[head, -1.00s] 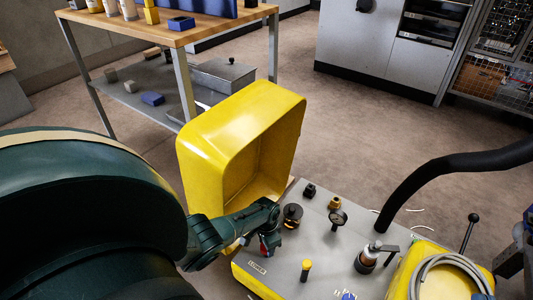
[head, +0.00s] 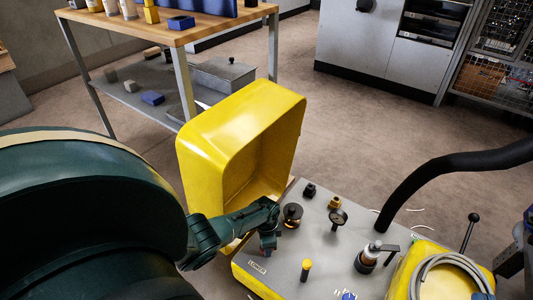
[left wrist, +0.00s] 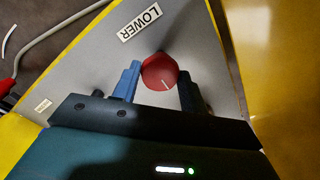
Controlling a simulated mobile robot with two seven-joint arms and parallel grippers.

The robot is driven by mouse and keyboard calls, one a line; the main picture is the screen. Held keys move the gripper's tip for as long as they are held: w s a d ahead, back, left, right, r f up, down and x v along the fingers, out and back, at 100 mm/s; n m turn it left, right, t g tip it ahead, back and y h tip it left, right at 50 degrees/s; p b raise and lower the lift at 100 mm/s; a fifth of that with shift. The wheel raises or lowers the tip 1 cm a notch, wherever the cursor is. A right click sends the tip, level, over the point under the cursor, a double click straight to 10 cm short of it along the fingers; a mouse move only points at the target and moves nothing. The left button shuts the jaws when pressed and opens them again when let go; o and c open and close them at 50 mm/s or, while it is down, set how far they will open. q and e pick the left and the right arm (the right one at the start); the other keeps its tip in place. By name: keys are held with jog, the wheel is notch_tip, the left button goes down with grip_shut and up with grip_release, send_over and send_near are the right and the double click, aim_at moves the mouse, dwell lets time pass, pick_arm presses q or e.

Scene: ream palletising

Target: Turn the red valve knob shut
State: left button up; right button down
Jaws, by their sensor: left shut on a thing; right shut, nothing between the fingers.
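In the head view the left gripper (head: 268,243) points down at the panel's left end, and hides most of the knob. A grey and blue part at the right edge looks like my right gripper (head: 512,262), cut off by the frame, with no object seen in it.
A black hose (head: 440,172) arches at the right. A wooden-topped table (head: 190,30) stands at the back left.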

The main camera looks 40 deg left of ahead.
pick_arm(q)
jog(key=o, duration=1)
jog(key=shift+r, duration=0.1)
pick_arm(e)
jog(key=shift+r, duration=0.15)
pick_arm(q)
notch_tip(320, 180, up, 2)
jog(key=shift+p, duration=1)
notch_tip(320, 180, up, 11)
jog(key=p, duration=0.7)
pick_arm(e)
jog(key=shift+d+f+g+h, duration=0.2)
jog(key=shift+d+g+h, duration=0.95)
jog(key=shift+h, duration=0.45)
